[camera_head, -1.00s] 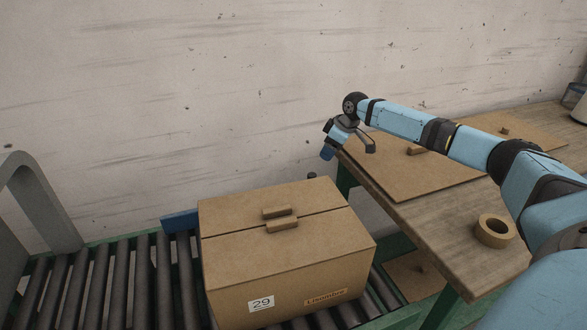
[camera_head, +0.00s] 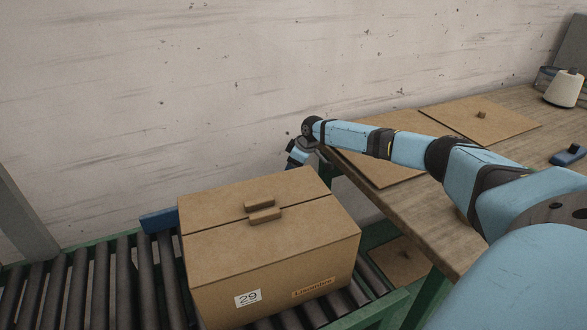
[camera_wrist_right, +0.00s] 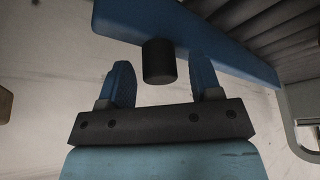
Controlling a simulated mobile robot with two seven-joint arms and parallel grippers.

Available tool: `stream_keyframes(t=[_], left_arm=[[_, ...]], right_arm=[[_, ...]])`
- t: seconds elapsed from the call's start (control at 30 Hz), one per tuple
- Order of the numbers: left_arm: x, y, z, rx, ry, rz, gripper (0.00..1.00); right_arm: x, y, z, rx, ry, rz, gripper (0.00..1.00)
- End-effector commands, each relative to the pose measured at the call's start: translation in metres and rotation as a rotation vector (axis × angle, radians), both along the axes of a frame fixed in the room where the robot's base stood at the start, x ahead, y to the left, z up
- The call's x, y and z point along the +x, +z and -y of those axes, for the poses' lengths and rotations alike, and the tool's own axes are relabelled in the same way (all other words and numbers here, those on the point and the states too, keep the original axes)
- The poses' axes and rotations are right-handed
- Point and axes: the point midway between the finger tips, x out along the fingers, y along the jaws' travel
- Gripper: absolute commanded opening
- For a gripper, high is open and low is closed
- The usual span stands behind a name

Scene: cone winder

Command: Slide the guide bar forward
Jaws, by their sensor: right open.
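The blue guide bar (camera_head: 158,220) shows at the far side of the roller conveyor, mostly hidden behind the carton. In the right wrist view the bar (camera_wrist_right: 215,45) crosses the top, with a dark round knob (camera_wrist_right: 158,62) sticking out from it. My right gripper (camera_wrist_right: 160,64) is open, one blue finger on each side of the knob, with gaps on both sides. In the head view the right gripper (camera_head: 294,156) is behind the carton's far right corner, its tips hidden. My left gripper is not in view.
A closed carton (camera_head: 270,245) with a lid handle sits on the conveyor rollers (camera_head: 75,290). A wooden table (camera_head: 430,225) with cardboard sheets, a yarn cone (camera_head: 565,88) and a blue tool (camera_head: 568,155) stands right. The wall is close behind.

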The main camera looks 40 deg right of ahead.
Motion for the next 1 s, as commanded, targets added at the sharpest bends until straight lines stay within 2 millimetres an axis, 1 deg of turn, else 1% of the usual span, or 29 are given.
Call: stream_keyframes(t=[0.1, 0.33, 0.37, 0.4, 0.47, 0.5, 0.57, 0.6, 0.73, 0.8, 0.87, 1.0], left_arm=[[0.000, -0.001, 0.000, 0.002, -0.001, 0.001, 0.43], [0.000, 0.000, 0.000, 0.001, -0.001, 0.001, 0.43], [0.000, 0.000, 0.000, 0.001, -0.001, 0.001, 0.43], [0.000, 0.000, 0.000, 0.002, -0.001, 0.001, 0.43], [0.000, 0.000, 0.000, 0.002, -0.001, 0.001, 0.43], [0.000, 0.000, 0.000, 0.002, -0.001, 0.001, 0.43], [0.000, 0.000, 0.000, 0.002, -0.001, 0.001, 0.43], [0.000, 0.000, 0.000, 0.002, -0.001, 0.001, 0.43], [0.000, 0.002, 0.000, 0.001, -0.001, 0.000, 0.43], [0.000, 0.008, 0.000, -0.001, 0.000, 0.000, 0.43], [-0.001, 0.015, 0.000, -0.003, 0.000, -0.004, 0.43], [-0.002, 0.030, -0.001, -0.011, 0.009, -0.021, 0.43]], right_arm=[[0.001, -0.005, -0.001, 0.000, 0.000, -0.001, 0.58], [0.002, -0.005, -0.001, 0.000, -0.001, 0.000, 0.58], [0.002, -0.005, -0.001, 0.000, -0.001, 0.000, 0.56], [0.002, -0.005, -0.001, 0.000, -0.001, 0.000, 0.47], [0.002, -0.005, -0.001, 0.000, -0.001, 0.000, 0.33], [0.002, -0.005, -0.001, 0.000, -0.001, 0.000, 0.24], [0.002, -0.005, -0.001, 0.000, -0.001, 0.000, 0.10], [0.002, -0.005, -0.001, 0.000, -0.001, 0.000, 0.01], [0.001, -0.004, -0.001, 0.000, -0.001, 0.000, 0.00], [-0.003, -0.003, -0.002, 0.000, 0.000, -0.001, 0.00], [-0.010, -0.001, -0.004, 0.000, 0.001, -0.004, 0.00], [-0.032, 0.000, -0.011, 0.001, 0.002, -0.007, 0.00]])
